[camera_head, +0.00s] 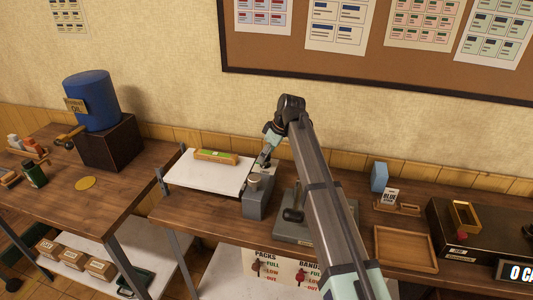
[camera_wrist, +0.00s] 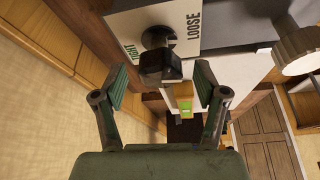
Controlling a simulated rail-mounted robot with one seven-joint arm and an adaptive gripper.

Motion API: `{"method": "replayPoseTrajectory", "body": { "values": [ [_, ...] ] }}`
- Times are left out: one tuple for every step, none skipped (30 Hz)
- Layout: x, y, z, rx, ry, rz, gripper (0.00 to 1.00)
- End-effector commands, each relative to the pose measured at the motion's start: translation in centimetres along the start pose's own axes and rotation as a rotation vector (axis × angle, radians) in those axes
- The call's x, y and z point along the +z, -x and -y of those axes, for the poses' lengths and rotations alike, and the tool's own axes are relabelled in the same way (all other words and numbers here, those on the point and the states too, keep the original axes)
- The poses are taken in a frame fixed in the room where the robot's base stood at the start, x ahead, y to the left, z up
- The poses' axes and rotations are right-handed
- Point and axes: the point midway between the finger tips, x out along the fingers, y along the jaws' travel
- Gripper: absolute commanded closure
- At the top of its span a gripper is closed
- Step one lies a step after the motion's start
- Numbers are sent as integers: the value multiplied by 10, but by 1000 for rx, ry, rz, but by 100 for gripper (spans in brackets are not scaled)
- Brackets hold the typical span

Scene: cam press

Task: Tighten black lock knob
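The black lock knob (camera_wrist: 160,62) shows in the wrist view, on a short shaft standing out from a pale plate. The plate is marked TIGHT (camera_wrist: 131,52) on the left and LOOSE (camera_wrist: 193,28) on the right. My gripper (camera_wrist: 161,78) is open, with one finger to each side of the knob and visible gaps between. I cannot tell how far the fingertips reach along the knob. In the head view my gripper (camera_head: 261,163) is just above the grey block (camera_head: 257,203) on the bench. I cannot make out the lock knob there.
A pale round knob (camera_wrist: 298,47) is at the right of the wrist view. In the head view, a white board (camera_head: 205,177) with a green-and-orange pack (camera_head: 216,157) lies left of the block. A black-knobbed lever (camera_head: 293,215) and empty wooden tray (camera_head: 406,249) are to the right.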

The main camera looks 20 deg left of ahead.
Motion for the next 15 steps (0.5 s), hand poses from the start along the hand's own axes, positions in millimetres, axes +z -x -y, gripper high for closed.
{"method": "replayPoseTrajectory", "body": {
  "values": [
    [0,0,0,0,0,0,45],
    [0,0,0,0,0,0,56],
    [0,0,0,0,0,0,70],
    [0,0,0,0,0,0,81],
    [0,0,0,0,0,0,87],
    [0,0,0,0,0,0,87],
    [0,0,0,0,0,0,87],
    [0,0,0,0,0,0,87],
    [0,0,0,0,0,0,87],
    [0,0,0,0,-1,0,87],
    [0,0,0,1,-2,0,87],
    [0,0,0,2,-4,0,87],
    [0,0,0,3,-7,0,87],
    [0,0,0,5,-11,0,87],
    [0,0,1,8,-19,0,87]
  ]
}}
